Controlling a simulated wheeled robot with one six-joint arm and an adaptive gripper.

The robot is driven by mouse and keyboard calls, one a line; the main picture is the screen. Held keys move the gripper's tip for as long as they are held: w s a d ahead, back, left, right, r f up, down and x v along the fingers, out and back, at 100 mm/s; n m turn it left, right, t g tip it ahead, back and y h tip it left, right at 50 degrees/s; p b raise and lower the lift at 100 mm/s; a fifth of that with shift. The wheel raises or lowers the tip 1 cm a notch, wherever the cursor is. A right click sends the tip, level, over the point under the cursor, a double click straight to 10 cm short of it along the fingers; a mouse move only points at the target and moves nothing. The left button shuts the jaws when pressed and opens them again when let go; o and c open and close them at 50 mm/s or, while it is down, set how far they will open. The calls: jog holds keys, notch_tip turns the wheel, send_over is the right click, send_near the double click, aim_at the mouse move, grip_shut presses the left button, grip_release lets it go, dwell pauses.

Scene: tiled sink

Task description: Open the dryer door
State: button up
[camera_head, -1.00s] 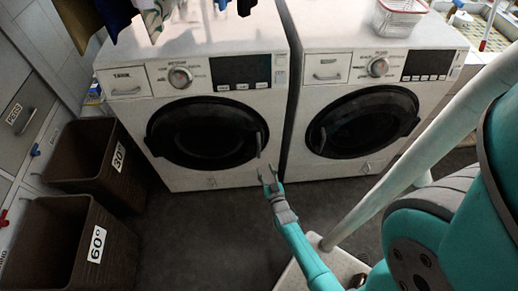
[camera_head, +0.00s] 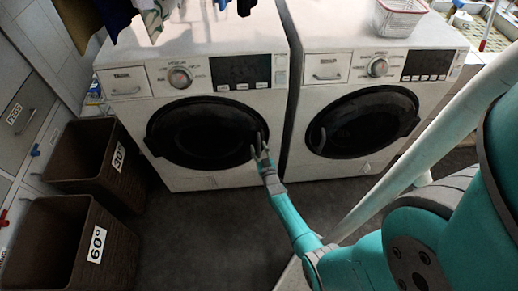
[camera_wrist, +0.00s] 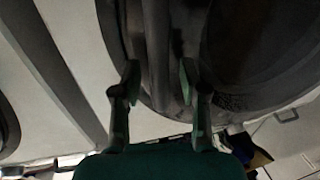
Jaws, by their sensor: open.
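Two white front-loading machines stand side by side, a left machine (camera_head: 120,112) and a right machine (camera_head: 310,92). Their labels are too small to tell which is the dryer. The left machine's dark round door (camera_head: 200,135) looks shut. My gripper (camera_head: 259,147) is at the right edge of this door, at its handle. In the wrist view, the open fingers (camera_wrist: 159,82) stand either side of the upright dark handle (camera_wrist: 158,45), with gaps showing. The fingers partly hide the handle in the head view. The right machine's door (camera_head: 365,122) also looks shut.
Two brown baskets, one marked 30° (camera_head: 75,160) and one marked 60° (camera_head: 60,240), stand on the left. Clothes (camera_head: 150,15) hang above the left machine. A wire basket (camera_head: 400,18) sits on the right machine. The dark floor (camera_head: 200,240) before the left machine is clear.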

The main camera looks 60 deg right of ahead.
grip_shut()
dwell(0.4)
